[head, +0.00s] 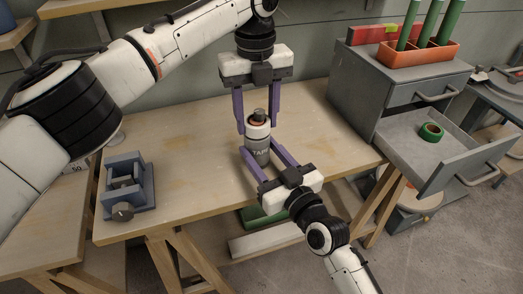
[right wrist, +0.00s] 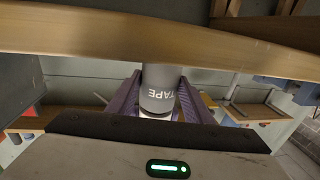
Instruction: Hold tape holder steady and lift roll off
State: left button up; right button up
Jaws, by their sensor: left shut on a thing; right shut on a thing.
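The tape holder (head: 257,152) is a grey upright cylinder marked TAPE, near the middle of the workbench. A white roll (head: 257,132) with a dark and copper-coloured top sits on it, in line with it. My left gripper (head: 258,121) reaches down from above, its purple fingers shut on the roll from both sides. My right gripper (head: 262,155) comes from the front, its fingers shut around the grey holder. In the right wrist view the tape holder (right wrist: 158,88) stands between the purple fingers (right wrist: 157,100), its lettering upside down. I cannot tell whether a gap separates roll and holder.
The wooden workbench (head: 190,190) is mostly clear. A blue-grey vise-like fixture (head: 127,187) stands at its left. A grey cabinet at right has an open drawer (head: 460,150) with a green ring (head: 431,132) inside. An orange tray (head: 420,55) with green tubes stands on top.

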pick_arm(q)
jog(key=shift+r, duration=4.6)
pick_arm(e)
jog(key=o, duration=1.3)
jog(key=shift+s, duration=0.1)
jog(key=v, duration=1.2)
jog(key=shift+f, duration=0.1)
